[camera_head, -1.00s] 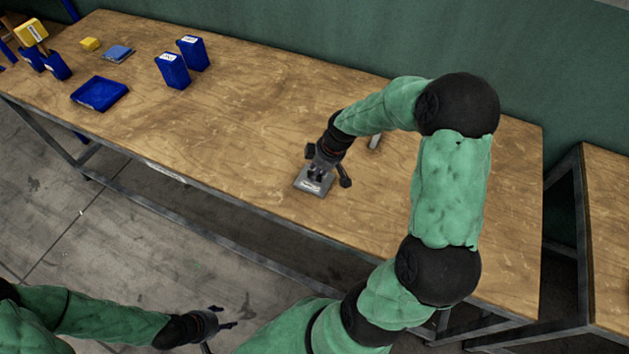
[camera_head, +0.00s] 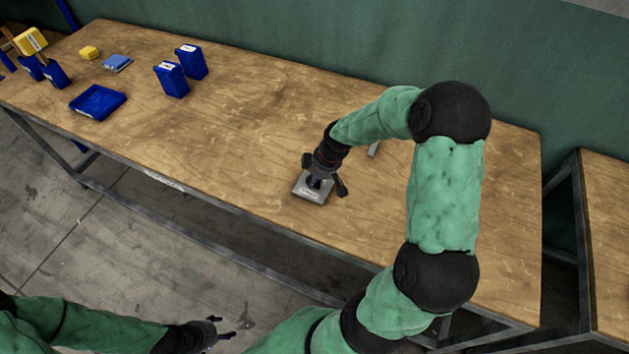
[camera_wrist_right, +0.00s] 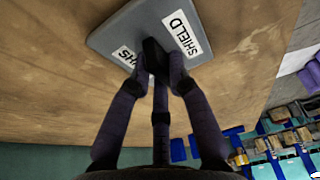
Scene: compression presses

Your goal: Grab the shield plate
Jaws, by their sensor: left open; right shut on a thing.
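The shield plate (camera_head: 313,192) is a flat grey plate with white labels, near the front edge of the workbench. In the right wrist view the plate (camera_wrist_right: 117,28) shows a "SHIELD" label, and the fingers meet at a dark part at its middle. My right gripper (camera_head: 318,182) reaches down onto the plate from above and is shut on it. It also fills the middle of the right wrist view (camera_wrist_right: 158,62). Whether the plate is clear of the bench top cannot be told. My left gripper (camera_head: 222,329) is open and empty, low in front of the bench, over the floor.
A blue tray (camera_head: 97,102), two blue bins (camera_head: 171,80) (camera_head: 191,62), a small yellow block (camera_head: 89,52) and a blue-grey plate (camera_head: 117,63) are at the bench's left. A small grey piece (camera_head: 374,148) stands behind my right forearm. The bench (camera_head: 240,130) is clear in its middle.

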